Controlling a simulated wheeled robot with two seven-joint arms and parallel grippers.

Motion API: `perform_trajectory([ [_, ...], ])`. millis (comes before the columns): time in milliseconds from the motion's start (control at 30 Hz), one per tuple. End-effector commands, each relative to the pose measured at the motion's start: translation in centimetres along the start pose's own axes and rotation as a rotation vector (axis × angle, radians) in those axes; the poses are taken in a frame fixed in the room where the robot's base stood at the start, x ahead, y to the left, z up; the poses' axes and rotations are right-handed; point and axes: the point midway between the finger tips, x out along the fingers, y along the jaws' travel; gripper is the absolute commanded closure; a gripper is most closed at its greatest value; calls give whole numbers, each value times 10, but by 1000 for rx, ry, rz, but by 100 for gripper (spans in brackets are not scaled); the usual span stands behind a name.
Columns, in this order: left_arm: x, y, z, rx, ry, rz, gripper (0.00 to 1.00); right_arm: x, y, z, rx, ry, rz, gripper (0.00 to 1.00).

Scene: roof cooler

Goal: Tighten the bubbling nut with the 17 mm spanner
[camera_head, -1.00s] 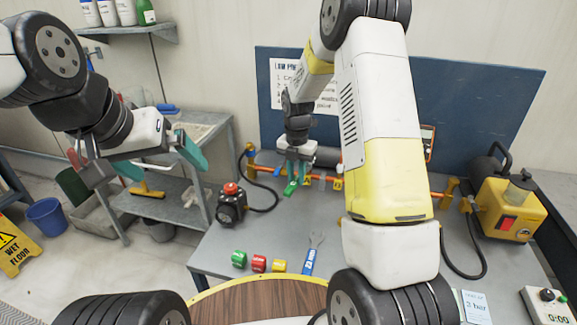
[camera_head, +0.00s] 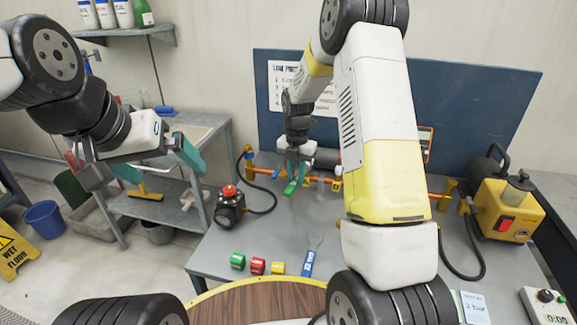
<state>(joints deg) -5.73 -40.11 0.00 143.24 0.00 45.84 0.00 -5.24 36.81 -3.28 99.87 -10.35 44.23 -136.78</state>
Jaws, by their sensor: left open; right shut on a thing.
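My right gripper (camera_head: 298,168) is over the pipe at the back of the bench, shut on a green-handled tool (camera_head: 290,187), probably a spanner. Its jaw end is hidden by the gripper, so I cannot tell whether it sits on a nut. The orange pipe (camera_head: 264,171) with yellow fittings runs along the back, partly behind my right arm. Bubbles and nut sizes are too small to make out. A blue-handled spanner (camera_head: 309,262) lies on the bench front. My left gripper (camera_head: 158,164) is open and empty, in the air left of the bench.
Green (camera_head: 237,261), red (camera_head: 258,266) and yellow (camera_head: 278,268) small pieces lie beside the blue spanner. A black device with a red knob (camera_head: 229,207) stands at the bench's left. A yellow pump (camera_head: 505,212) stands right. A grey shelf unit (camera_head: 185,205) is left of the bench.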

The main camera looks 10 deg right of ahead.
Motion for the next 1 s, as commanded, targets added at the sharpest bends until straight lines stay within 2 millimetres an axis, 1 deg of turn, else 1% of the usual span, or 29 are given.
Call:
perform_trajectory([
  [367, 0, 0, 0, 0, 0, 0, 0, 0, 1, -2, 1, 0, 1, 100],
  [700, 0, 0, 0, 0, 0, 0, 0, 0, 10, -1, 96, 0, 0, 100],
  [1000, 0, 0, 0, 0, 0, 0, 0, 0, 10, -1, 106, 0, 0, 100],
])
